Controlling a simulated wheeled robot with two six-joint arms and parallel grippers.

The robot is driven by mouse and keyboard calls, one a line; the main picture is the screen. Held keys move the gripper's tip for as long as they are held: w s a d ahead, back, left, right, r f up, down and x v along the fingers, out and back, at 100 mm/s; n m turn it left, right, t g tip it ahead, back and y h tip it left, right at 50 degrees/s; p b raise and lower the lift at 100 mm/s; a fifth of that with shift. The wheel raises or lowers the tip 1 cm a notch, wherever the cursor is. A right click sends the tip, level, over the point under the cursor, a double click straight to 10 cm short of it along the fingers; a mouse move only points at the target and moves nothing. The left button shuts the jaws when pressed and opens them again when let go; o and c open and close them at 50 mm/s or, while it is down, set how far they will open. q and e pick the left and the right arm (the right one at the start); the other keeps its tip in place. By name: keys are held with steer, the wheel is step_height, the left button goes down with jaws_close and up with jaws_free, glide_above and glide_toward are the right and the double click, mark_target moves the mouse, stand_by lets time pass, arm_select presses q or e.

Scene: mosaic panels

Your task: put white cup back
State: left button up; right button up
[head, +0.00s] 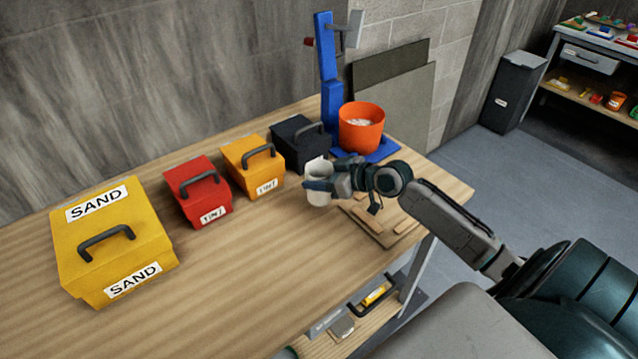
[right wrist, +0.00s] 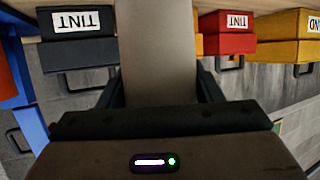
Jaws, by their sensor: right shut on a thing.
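The white cup (head: 319,186) is at the middle of the workbench in the head view, in front of the black box. My right gripper (head: 334,184) is shut on the cup, coming from the right. In the right wrist view the cup (right wrist: 157,45) fills the space between the fingers of my right gripper (right wrist: 160,92). The cup looks upright in the head view. I cannot tell whether its base touches the bench. My left gripper is not in view.
On the workbench (head: 240,265) stand a yellow SAND box (head: 75,255), a red box (head: 190,180), a smaller yellow box (head: 243,155) and a black box (head: 290,135). An orange bucket (head: 361,135) sits on a blue stand (head: 328,105). Flat wooden pieces (head: 390,235) lie right of the cup.

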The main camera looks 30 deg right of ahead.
steer(key=shift+w+a, duration=0.1)
steer(key=shift+w, duration=0.15)
steer(key=shift+f, duration=0.35)
step_height(320, 180, down, 2)
steer(key=shift+f+p, duration=0.1)
steer(key=shift+p, duration=0.7)
steer(key=shift+f, duration=0.35)
steer(key=o, duration=0.7)
steer(key=shift+f, duration=0.15)
steer(key=o, duration=0.4)
steer(key=shift+s, duration=0.15)
